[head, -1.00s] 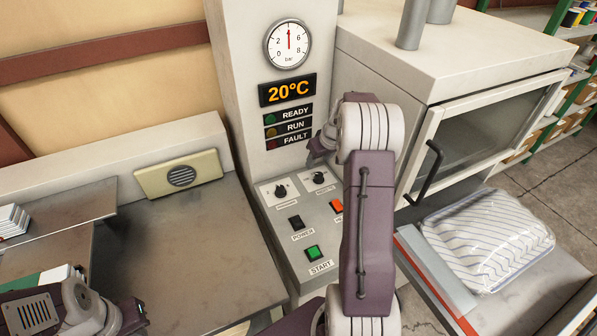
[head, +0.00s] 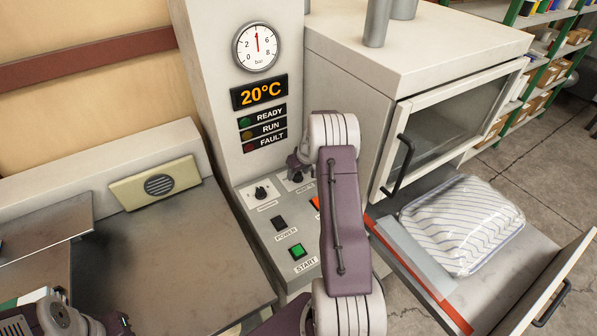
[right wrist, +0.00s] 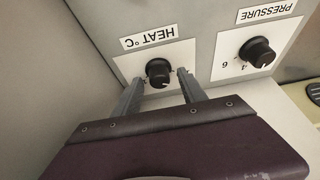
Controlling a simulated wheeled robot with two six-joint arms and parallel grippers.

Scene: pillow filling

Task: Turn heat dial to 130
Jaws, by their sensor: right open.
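The heat dial (right wrist: 158,71) is a black knob on a white plate labelled HEAT °C, upside down in the right wrist view. Its pointer setting is too small to read. My right gripper (right wrist: 159,77) is open, with one finger on each side of the dial; whether they touch it I cannot tell. In the head view my right gripper (head: 297,163) is over the dial on the control panel and partly hides it. The display (head: 260,92) reads 20°C. My left arm shows at the bottom left; its fingers are not clear.
The pressure dial (right wrist: 257,51) is beside the heat dial. The black power switch (head: 279,223) and green start button (head: 297,250) are on the same panel. A wrapped striped pillow (head: 462,224) lies right of my arm, below the oven cabinet (head: 420,60).

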